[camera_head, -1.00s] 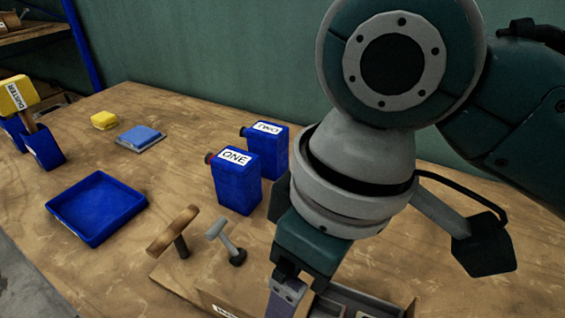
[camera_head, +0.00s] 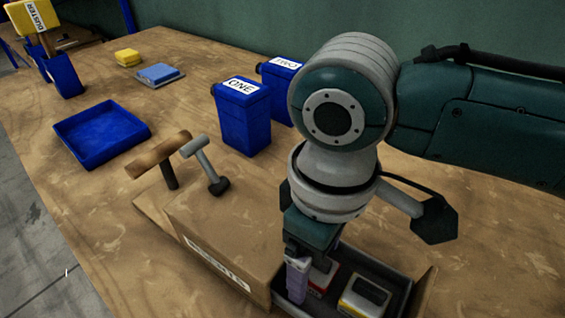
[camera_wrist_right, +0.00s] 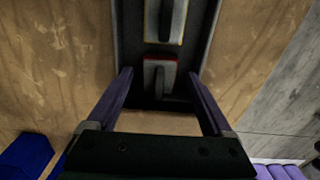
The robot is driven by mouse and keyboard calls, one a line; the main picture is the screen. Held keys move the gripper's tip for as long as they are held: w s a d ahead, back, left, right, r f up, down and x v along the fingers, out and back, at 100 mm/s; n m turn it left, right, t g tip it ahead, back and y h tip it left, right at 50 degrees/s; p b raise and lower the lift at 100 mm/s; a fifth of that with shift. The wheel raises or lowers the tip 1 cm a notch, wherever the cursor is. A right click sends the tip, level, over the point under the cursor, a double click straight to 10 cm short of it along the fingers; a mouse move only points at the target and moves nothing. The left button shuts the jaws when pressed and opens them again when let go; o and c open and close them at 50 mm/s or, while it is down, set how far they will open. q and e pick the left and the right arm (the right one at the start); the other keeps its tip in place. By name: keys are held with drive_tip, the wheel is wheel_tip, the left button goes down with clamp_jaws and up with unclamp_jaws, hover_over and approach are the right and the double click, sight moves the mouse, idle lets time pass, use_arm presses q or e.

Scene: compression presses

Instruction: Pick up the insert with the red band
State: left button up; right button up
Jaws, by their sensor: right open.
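The insert with the red band (camera_head: 322,274) sits in a dark tray (camera_head: 396,266), a grey block with red along its edge. It also shows in the right wrist view (camera_wrist_right: 160,78), nearer me than the insert with the yellow band (camera_wrist_right: 165,22). That yellow-banded insert (camera_head: 364,297) stands to its right in the head view. My right gripper (camera_head: 297,282) points down at the tray's left end, partly hiding the red-banded insert. In the wrist view my right gripper (camera_wrist_right: 160,74) is open, its fingers apart on either side of the red-banded insert, not closed on it. My left gripper is out of view.
A brown labelled box (camera_head: 222,238) adjoins the tray on the left. A wooden-handled tool (camera_head: 160,155) and a grey T-handle (camera_head: 203,160) stand behind it. Blue containers ONE (camera_head: 243,120) and TWO (camera_head: 279,85) stand farther back. An empty blue tray (camera_head: 102,133) is at left.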

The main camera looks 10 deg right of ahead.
drive_tip(key=shift+f, duration=0.7)
clamp_jaws()
